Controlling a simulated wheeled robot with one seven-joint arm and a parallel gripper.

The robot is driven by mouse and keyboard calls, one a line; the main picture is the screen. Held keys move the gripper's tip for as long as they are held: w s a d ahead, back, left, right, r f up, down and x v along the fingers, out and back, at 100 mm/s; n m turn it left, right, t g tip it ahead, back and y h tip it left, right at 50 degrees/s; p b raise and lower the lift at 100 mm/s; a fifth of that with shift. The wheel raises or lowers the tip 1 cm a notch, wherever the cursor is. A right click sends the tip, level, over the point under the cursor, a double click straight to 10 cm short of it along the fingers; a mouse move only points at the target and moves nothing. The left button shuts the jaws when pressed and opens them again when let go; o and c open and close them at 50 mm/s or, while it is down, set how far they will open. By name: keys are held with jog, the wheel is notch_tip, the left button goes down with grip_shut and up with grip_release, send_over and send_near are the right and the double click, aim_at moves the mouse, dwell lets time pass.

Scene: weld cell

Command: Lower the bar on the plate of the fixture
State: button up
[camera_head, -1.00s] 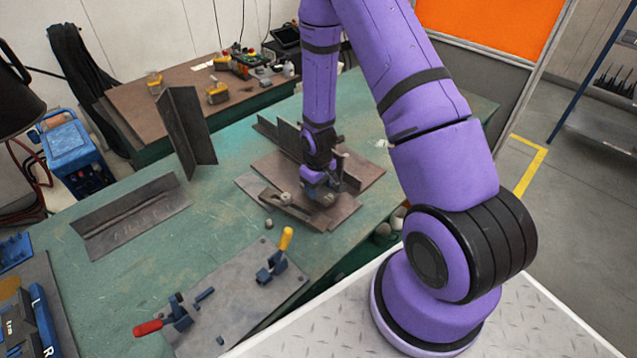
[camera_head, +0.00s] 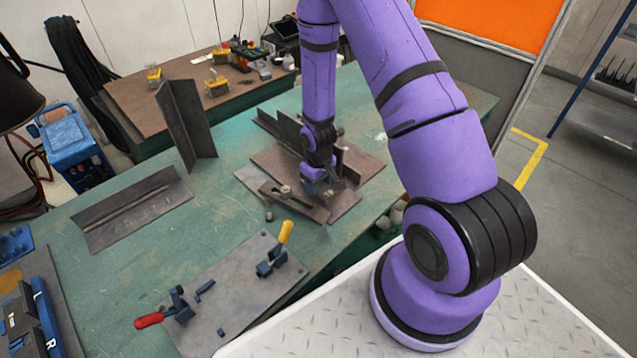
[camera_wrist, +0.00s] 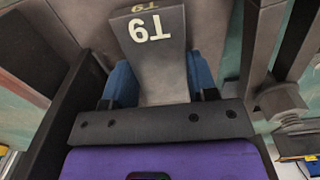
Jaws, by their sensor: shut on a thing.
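My gripper (camera_head: 322,186) is over a flat brown steel plate on the green table. In the wrist view its blue fingers (camera_wrist: 122,84) are shut on the sides of a grey steel bar (camera_wrist: 160,62). The bar carries pale characters that read upside down. In the head view the held bar is mostly hidden by my gripper. A dark flat bar (camera_head: 294,204) with a round bolt head lies at the front edge of the brown plate (camera_head: 362,166). I cannot tell whether the held bar touches the plate.
Dark upright pieces (camera_head: 283,128) stand behind my gripper. A grey plate (camera_head: 235,290) with red- and yellow-handled clamps is in front. A tall angle piece (camera_head: 186,125) and a flat-lying angle (camera_head: 132,208) stand at left. The table between them is clear.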

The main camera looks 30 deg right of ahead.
jog(key=shift+f, duration=0.15)
jog(key=o, duration=1.4)
jog(key=shift+o, duration=0.2)
notch_tip(320, 180, up, 11)
jog(key=shift+f, duration=0.1)
